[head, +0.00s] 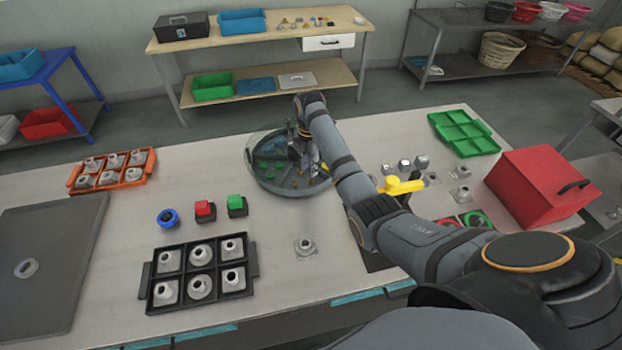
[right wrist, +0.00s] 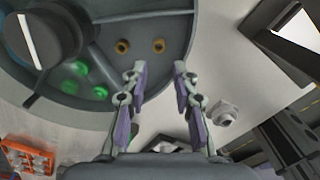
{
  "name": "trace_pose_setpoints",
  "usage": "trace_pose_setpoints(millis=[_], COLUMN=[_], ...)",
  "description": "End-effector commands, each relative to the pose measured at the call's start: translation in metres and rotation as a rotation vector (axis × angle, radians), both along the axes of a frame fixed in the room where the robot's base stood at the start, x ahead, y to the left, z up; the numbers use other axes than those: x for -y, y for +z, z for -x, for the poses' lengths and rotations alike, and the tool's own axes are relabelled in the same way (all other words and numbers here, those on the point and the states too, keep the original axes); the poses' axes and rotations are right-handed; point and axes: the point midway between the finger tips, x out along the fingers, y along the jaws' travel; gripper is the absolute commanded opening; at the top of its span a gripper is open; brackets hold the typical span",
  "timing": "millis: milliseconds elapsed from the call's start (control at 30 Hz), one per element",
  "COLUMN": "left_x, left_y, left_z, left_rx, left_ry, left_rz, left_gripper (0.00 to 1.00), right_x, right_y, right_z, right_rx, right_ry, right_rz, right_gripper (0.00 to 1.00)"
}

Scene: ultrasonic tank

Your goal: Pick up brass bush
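Two brass bushes, one at left (right wrist: 123,46) and one at right (right wrist: 158,45), lie apart on the floor of the round grey tank (right wrist: 100,22) in the right wrist view. They look like small brass rings. My right gripper (right wrist: 160,68) is open and empty, its two fingertips apart just short of the bushes in that picture. In the head view my right arm reaches down into the tank (head: 262,189), and the gripper (head: 305,160) hides part of the inside. My left gripper is not in view.
Several green pieces (right wrist: 78,68) lie in the tank beside a dark round hub (right wrist: 42,35). A black tray (head: 160,310) of metal fittings and an orange tray (head: 135,175) stand left. A red box (head: 540,185) and green tray (head: 465,132) stand right.

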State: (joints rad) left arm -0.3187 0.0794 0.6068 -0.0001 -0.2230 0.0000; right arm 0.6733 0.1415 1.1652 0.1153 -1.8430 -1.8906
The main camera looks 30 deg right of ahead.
Motion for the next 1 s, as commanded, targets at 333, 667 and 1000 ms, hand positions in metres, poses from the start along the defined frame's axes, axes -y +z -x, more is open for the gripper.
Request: trace_pose_setpoints(millis=[333, 667, 1000], left_x=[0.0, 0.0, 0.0], left_y=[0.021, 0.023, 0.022], left_z=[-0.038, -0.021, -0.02], left_rx=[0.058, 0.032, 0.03], left_ry=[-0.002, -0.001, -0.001], left_rz=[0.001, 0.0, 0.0], left_gripper=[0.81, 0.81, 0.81], right_x=[0.005, 0.007, 0.007], right_y=[-0.025, -0.06, -0.059], right_z=[0.002, 0.001, 0.0], right_rx=[-0.004, 0.001, 0.001], right_ry=[-0.001, -0.001, 0.0], right_rz=[0.0, 0.001, 0.001], right_gripper=[0.28, 0.28, 0.0])
